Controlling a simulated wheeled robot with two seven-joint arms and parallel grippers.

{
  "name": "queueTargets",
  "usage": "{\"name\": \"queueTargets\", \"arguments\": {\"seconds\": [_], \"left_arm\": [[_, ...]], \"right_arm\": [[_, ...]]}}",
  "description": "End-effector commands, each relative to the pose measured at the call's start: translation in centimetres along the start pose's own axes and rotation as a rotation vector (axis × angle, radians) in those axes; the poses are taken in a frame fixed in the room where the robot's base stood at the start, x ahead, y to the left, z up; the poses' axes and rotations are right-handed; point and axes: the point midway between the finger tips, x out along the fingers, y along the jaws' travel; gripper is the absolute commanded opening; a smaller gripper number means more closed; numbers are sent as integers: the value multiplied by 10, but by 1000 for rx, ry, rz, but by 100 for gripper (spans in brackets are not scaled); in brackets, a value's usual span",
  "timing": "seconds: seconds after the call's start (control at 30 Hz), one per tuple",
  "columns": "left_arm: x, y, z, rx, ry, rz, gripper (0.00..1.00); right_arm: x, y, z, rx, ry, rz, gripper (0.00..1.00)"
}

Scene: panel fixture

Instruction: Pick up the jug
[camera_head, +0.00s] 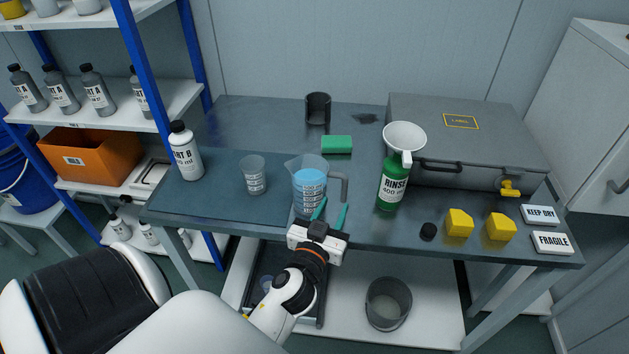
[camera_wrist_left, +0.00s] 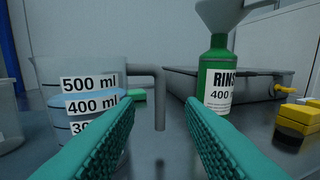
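The jug (camera_head: 309,184) is a clear measuring jug with blue liquid in it, upright on the dark tabletop. In the left wrist view the jug (camera_wrist_left: 88,85) stands at the left, and its grey handle (camera_wrist_left: 158,92) points right, between my fingers but farther off. The liquid is near its 400 ml label. My left gripper (camera_head: 329,212) has teal fingers, is open and empty, and is just in front of the jug and its handle. The fingers (camera_wrist_left: 160,130) are spread apart and do not visibly touch the handle. My right gripper is in neither view.
A green RINSE bottle (camera_head: 392,186) with a white funnel (camera_head: 404,137) stands close right of the jug. A clear beaker (camera_head: 253,177) stands to its left, a green sponge (camera_head: 337,145) behind. Yellow blocks (camera_head: 459,223) and a grey case (camera_head: 460,130) are farther right.

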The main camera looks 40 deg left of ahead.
Motion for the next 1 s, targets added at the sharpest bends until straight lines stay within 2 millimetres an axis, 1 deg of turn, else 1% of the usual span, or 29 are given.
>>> {"name": "queueTargets", "arguments": {"seconds": [0.03, 0.1, 0.37, 0.5, 0.6, 0.7, 0.93, 0.97, 1.0], "left_arm": [[10, 0, 4, 3, -3, -1, 36], [21, 0, 3, 3, -1, -1, 36], [41, 0, 2, 1, 1, 1, 36], [63, 0, 6, 3, 0, 0, 36], [77, 0, 3, 2, 1, 0, 36], [84, 0, 2, 1, 2, 1, 36], [85, 0, 1, 0, 3, 1, 36], [85, 0, 1, 0, 3, 1, 32], [85, 0, 1, 0, 3, 1, 26]], "right_arm": [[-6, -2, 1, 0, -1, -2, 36], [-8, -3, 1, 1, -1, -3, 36], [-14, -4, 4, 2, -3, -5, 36], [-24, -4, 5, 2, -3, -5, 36], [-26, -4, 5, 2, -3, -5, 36], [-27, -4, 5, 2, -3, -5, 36], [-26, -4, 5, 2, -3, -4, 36], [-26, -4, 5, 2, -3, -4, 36], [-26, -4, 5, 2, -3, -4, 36]]}}
